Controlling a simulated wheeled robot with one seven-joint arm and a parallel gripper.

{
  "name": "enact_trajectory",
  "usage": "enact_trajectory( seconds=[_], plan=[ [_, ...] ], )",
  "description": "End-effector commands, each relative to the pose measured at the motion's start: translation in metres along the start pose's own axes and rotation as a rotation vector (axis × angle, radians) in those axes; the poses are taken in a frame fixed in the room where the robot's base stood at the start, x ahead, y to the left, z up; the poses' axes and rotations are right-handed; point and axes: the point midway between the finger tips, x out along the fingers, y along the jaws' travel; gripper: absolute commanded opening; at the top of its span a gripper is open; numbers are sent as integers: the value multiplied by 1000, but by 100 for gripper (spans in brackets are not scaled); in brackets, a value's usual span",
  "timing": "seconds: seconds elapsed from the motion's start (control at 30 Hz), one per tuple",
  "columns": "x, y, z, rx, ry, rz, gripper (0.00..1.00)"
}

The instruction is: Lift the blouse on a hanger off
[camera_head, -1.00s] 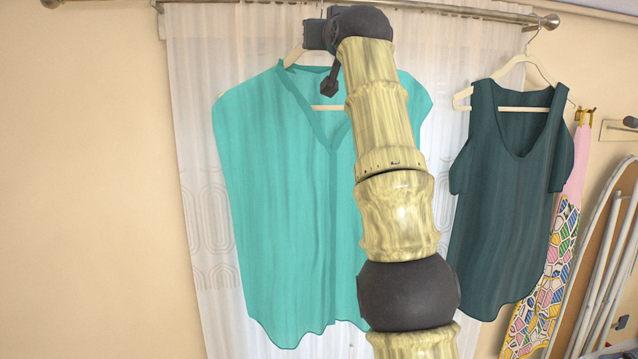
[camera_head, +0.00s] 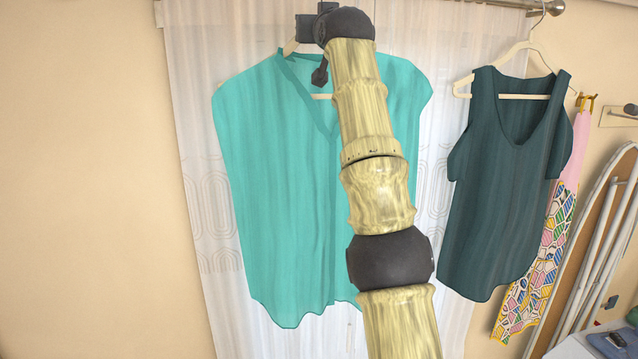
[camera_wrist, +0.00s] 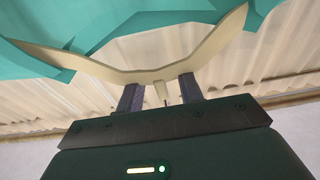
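The teal blouse (camera_head: 285,190) hangs on a cream hanger (camera_head: 291,47) in front of the curtain in the head view. My arm covers part of its right side. In the wrist view the hanger (camera_wrist: 95,68) spans the top, with teal cloth (camera_wrist: 110,22) draped over it. My gripper (camera_wrist: 160,90) is at the hanger's centre. Its two dark fingers stand apart, one on each side of the hanger's neck, with gaps showing on both sides. In the head view the fingertips and the blouse's hook are hidden or out of frame.
A dark green sleeveless top (camera_head: 505,200) hangs on another hanger to the right. A metal rod (camera_head: 515,4) runs along the top edge. A white curtain (camera_head: 200,130) hangs behind. An ironing board (camera_head: 600,235) and patterned cloth (camera_head: 545,270) are at the right. The left wall is bare.

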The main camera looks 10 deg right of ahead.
Motion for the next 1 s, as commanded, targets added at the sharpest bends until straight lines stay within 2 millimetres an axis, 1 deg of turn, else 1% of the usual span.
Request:
enact_trajectory(
  seconds=[0.3, 0.37, 0.4, 0.5, 1.0],
  plan=[
    [0, 0, 0, 0, 0, 0, 36],
    [0, 0, 0, 0, 0, 0, 25],
    [0, 0, 0, 0, 0, 0, 17],
    [0, 0, 0, 0, 0, 0, 0],
    [0, 0, 0, 0, 0, 0, 0]
  ],
)
